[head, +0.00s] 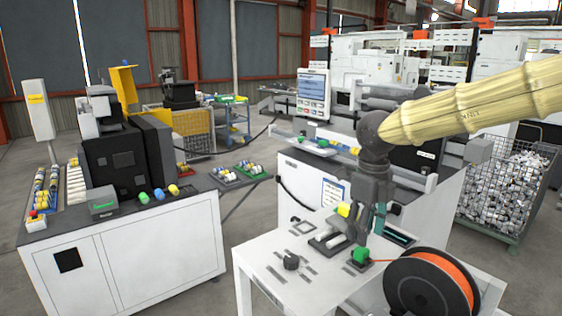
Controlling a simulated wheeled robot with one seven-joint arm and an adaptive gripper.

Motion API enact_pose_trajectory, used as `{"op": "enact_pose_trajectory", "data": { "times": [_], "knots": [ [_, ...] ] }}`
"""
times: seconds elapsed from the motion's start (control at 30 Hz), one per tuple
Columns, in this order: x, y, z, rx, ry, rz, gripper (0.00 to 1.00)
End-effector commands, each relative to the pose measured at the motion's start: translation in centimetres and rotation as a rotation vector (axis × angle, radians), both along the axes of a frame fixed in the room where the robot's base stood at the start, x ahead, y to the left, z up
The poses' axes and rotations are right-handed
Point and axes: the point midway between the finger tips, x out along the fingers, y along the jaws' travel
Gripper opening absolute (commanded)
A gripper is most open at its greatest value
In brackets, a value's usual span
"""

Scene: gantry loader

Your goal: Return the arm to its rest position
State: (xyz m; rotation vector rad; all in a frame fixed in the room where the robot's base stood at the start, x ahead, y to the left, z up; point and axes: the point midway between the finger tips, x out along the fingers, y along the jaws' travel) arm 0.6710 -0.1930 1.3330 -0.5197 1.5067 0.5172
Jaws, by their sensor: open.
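My arm comes in from the right edge in a pale yellow sleeve and ends at a dark wrist joint. My gripper (371,228) hangs from it, pointing down over the small white table (262,262). Its fingers are apart. A green piece (360,255) sits just below and beside the fingertips, and a yellow piece (344,209) is to their left. I cannot tell whether the gripper touches either one.
An orange spool (428,290) stands at the table's front right. Behind the arm is a white machine with a screen panel (313,92). A wire bin (500,200) of metal parts stands right. A white workbench (130,255) with a black machine is left, with open floor between.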

Motion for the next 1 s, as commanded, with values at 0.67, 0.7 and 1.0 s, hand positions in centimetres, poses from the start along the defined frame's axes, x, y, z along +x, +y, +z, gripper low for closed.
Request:
{"op": "enact_pose_trajectory", "data": {
  "times": [0.67, 0.7, 1.0],
  "knots": [
    [-0.1, 0.0, 0.8, -0.001, 0.003, 0.0, 0.48],
    [-0.1, 0.0, 0.2, -0.002, 0.004, 0.0, 0.48],
    [-0.1, 0.0, -4.3, -0.002, 0.004, 0.001, 0.48]
  ]
}}
